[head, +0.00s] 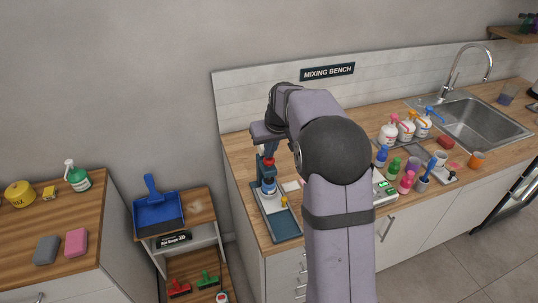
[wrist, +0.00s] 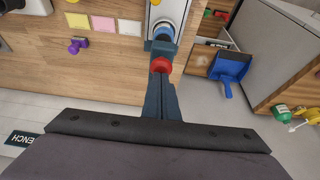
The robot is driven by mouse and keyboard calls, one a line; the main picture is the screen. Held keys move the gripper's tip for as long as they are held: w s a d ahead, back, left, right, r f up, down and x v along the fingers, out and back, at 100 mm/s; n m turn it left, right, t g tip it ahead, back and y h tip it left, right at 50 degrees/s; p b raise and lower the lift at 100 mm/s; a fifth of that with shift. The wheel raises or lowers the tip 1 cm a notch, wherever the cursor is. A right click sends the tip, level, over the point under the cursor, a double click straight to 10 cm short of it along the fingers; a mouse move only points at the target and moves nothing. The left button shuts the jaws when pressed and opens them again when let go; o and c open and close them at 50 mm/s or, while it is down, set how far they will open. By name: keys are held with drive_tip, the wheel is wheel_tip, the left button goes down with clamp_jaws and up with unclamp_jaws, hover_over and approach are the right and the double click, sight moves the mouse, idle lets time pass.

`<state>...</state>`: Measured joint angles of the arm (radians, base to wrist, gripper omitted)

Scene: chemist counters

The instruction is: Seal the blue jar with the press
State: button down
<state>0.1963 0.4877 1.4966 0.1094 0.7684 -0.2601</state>
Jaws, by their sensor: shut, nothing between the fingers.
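The press stands at the left end of the mixing bench, with a teal base (head: 287,227) and a red knob (head: 268,161) on top. The blue jar (head: 268,187) sits in the press under the knob; its blue edge also shows in the wrist view (wrist: 163,33), partly hidden by the press head. My gripper (head: 270,150) points down over the press, shut and empty. In the wrist view its closed fingers (wrist: 161,84) end at the red knob (wrist: 161,65). I cannot tell whether they touch it.
Bottles (head: 407,175) and cups stand right of my arm, near the sink (head: 485,122). A purple object (wrist: 78,45) and paper notes (wrist: 103,24) lie beside the press. A blue dustpan (head: 158,210) stands on a lower shelf unit to the left, across a gap.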

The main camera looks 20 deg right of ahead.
wheel_tip(320, 180, up, 7)
drive_tip(key=p, duration=0.5)
drive_tip(key=shift+f, duration=0.15)
idle(0.5)
